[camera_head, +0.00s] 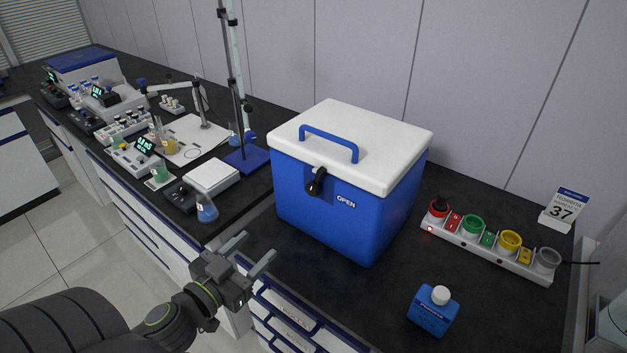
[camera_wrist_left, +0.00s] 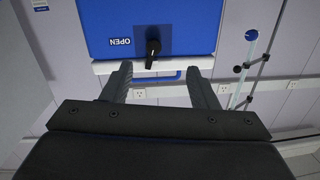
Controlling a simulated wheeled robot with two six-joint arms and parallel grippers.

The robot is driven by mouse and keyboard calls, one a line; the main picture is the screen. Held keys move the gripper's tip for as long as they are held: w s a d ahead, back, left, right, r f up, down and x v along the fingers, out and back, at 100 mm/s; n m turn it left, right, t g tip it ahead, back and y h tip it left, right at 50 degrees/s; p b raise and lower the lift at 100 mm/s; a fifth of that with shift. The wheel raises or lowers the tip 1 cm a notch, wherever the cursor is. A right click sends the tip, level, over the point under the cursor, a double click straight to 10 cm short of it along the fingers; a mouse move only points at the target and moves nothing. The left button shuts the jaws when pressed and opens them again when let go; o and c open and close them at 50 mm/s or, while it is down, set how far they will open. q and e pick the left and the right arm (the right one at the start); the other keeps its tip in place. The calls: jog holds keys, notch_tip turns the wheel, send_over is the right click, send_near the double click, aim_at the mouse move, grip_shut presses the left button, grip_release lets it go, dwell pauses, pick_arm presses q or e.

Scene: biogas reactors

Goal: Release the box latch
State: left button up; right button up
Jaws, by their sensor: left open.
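A blue box (camera_head: 325,215) with a white lid (camera_head: 385,150) and a blue carrying handle (camera_head: 330,140) stands on the dark bench. The lid is down. A black latch (camera_head: 316,182) sits on its front, left of the word OPEN. The box (camera_wrist_left: 185,20) is upside down in the left wrist view, where the black latch (camera_wrist_left: 152,50) shows between and beyond the fingertips. My left gripper (camera_head: 256,252) is open and empty, in front of the box at lower left, apart from the latch. My right gripper is not in view.
A stand with a blue base (camera_head: 247,159), a white balance (camera_head: 211,177) and a blue-liquid flask (camera_head: 206,208) are left of the box. A white strip with coloured sockets (camera_head: 490,248) and a blue bottle (camera_head: 433,311) are to its right. Bare bench lies before the box.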

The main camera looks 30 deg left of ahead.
pick_arm(q)
notch_tip(320, 180, up, 2)
jog(key=d, duration=0.1)
jog(key=p, duration=0.3)
send_near(311, 191)
jog(key=shift+h, duration=0.3)
jog(key=w, duration=0.8)
jog(key=shift+w+a+f, duration=0.1)
jog(key=shift+w+f, duration=0.15)
jog(key=shift+w, duration=0.15)
jog(key=c, duration=1)
